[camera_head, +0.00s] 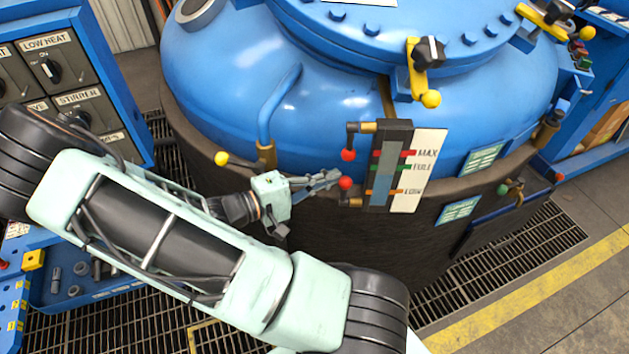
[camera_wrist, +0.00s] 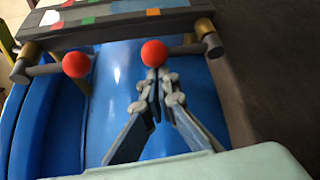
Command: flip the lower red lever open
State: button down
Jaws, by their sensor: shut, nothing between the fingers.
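The lower red lever's ball knob (camera_head: 345,183) sits at the lower left of the level gauge (camera_head: 379,165), by a brass fitting. In the wrist view, this red ball (camera_wrist: 154,53) is on the right, on a dark arm running to a brass fitting. The upper red lever's ball (camera_head: 348,155) is above it in the head view and at left in the wrist view (camera_wrist: 76,64). My gripper (camera_head: 334,178) is shut and empty, its fingertips (camera_wrist: 155,78) right at the lower ball. I cannot tell whether they touch it.
The blue furnace vessel (camera_head: 225,75) curves behind the gripper, above a dark furnace wall (camera_head: 320,245). A yellow-knobbed handle (camera_head: 222,158) and a blue pipe (camera_head: 278,105) are left of the gauge. A control panel (camera_head: 55,60) stands at the left. Floor is open at the lower right.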

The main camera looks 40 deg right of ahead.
jog(key=shift+d, duration=0.4)
jog(key=shift+s+a+m+h+b, duration=0.2)
jog(key=shift+s+m+h+b, duration=0.15)
jog(key=shift+b, duration=0.3)
jog(key=s+a+f+m+g+h+b, duration=0.1)
jog(key=s+a+f+m+g+b, duration=0.1)
jog(key=m+g+b, duration=0.3)
jog(key=s+a+f+m+g+h+b, duration=0.2)
jog(key=m+b, duration=0.9)
jog(key=m, duration=0.6)
jog(key=shift+s+a+f+g+b, duration=0.35)
jog(key=shift+s+f+g, duration=0.6)
jog(key=shift+g, duration=0.85)
jog(key=shift+s+r, duration=0.15)
jog(key=shift+s, duration=0.1)
